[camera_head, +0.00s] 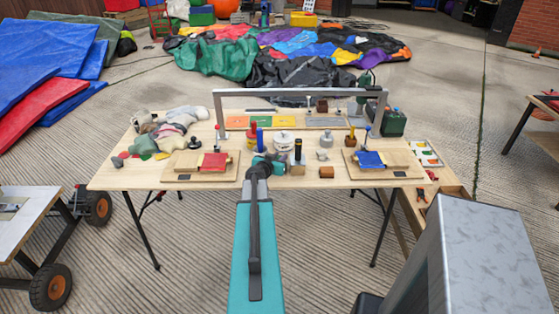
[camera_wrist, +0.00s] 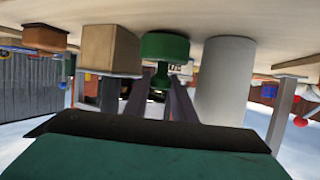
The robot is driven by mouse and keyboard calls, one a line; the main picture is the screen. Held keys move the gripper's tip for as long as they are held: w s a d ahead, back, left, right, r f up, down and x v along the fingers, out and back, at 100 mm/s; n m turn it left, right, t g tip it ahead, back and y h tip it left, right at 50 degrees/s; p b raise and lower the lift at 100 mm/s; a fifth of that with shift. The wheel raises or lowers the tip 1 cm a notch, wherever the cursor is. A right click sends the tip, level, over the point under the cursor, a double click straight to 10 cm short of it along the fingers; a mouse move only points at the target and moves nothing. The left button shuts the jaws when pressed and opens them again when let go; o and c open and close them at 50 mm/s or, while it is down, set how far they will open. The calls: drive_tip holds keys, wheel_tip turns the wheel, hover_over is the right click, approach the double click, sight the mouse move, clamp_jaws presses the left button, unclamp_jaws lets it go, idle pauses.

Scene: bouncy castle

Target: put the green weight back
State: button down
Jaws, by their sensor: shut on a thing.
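The green weight (camera_wrist: 165,48), with a wide round disc and a narrower neck, shows in the wrist view, where the table is at the top of the picture. My gripper (camera_wrist: 160,88) is shut on its neck. The disc is at or very near the tabletop; I cannot tell if it touches. In the head view my gripper (camera_head: 264,164) is over the table's near middle and mostly hides the weight.
A wooden block (camera_wrist: 110,48) and a pale cylinder (camera_wrist: 225,78) stand close on either side of the weight. On the table (camera_head: 130,177) are a white pot (camera_head: 284,141), a brown block (camera_head: 326,172) and boards with red (camera_head: 214,160) and blue (camera_head: 370,159) pieces. A grey frame (camera_head: 300,93) spans the back.

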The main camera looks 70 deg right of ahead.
sight(279, 157)
drive_tip(key=shift+r, duration=0.7)
drive_tip(key=shift+r+b, duration=0.5)
drive_tip(key=shift+r, duration=0.35)
drive_tip(key=a+f+b+v, duration=0.1)
drive_tip(key=f+b+v, duration=0.1)
drive_tip(key=v, duration=0.8)
drive_tip(key=shift+s+a, duration=0.25)
drive_tip(key=shift+s, duration=0.1)
drive_tip(key=shift+a+p, duration=0.35)
drive_tip(key=shift+p, duration=0.9)
drive_tip(key=a+p, duration=0.1)
drive_tip(key=p, duration=0.2)
drive_tip(key=a+p, duration=0.3)
drive_tip(key=p, duration=0.3)
drive_tip(key=shift+s+a, duration=0.1)
drive_tip(key=shift+a, duration=0.05)
